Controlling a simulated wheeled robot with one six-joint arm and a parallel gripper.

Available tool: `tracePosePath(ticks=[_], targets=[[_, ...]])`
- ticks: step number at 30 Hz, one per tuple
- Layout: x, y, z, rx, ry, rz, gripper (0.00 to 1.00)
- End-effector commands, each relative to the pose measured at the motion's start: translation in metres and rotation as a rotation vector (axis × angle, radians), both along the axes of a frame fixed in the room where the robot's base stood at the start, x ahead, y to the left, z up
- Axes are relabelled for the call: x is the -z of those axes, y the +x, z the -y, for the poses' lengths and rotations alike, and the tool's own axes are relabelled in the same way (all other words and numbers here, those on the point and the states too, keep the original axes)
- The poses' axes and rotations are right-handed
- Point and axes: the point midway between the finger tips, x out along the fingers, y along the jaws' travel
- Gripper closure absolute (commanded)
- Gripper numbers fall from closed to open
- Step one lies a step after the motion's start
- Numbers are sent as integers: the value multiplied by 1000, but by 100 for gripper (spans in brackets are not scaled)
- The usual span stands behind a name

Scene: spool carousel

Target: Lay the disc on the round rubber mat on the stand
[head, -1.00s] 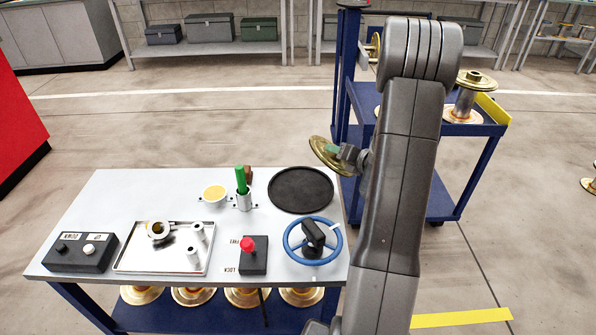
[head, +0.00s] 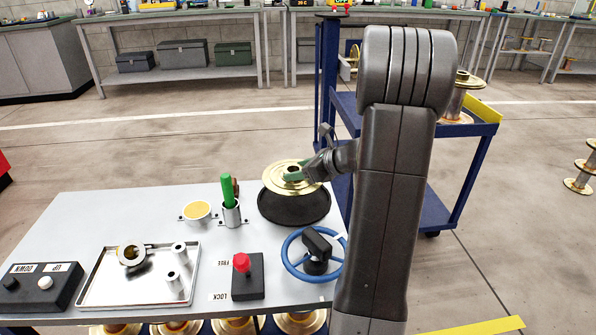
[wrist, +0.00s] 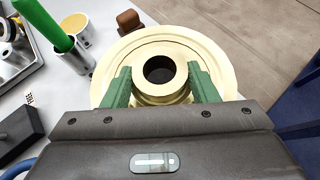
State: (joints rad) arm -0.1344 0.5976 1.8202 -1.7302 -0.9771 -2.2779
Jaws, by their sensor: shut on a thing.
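The disc (head: 282,179) is brass-coloured and round with a raised hub and a hole in its middle. My gripper (head: 301,176) is shut on the disc's hub; in the wrist view its green fingers (wrist: 162,88) stand on either side of the hub of the disc (wrist: 207,48). The round black rubber mat (head: 294,212) lies on the grey stand top at its back right. The disc is above the mat's far part and looks roughly level. I cannot tell whether they touch. The wrist view does not show the mat, hidden behind the disc and gripper.
A blue handwheel (head: 291,262) stands in front of the mat. A holder with a green-handled tool (head: 228,191) and a yellow cup (head: 197,211) are to the left. A metal tray (head: 133,287) and a red-knobbed lever box (head: 246,276) are nearer. A blue cart (head: 432,207) stands at right.

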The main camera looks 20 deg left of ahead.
Motion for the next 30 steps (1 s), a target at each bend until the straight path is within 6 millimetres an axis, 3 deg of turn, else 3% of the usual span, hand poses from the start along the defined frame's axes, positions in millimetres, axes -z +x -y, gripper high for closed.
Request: tracePosePath(ticks=[21, 30], targets=[[65, 0, 0, 2, 2, -2, 88], [73, 0, 0, 1, 2, 0, 88]])
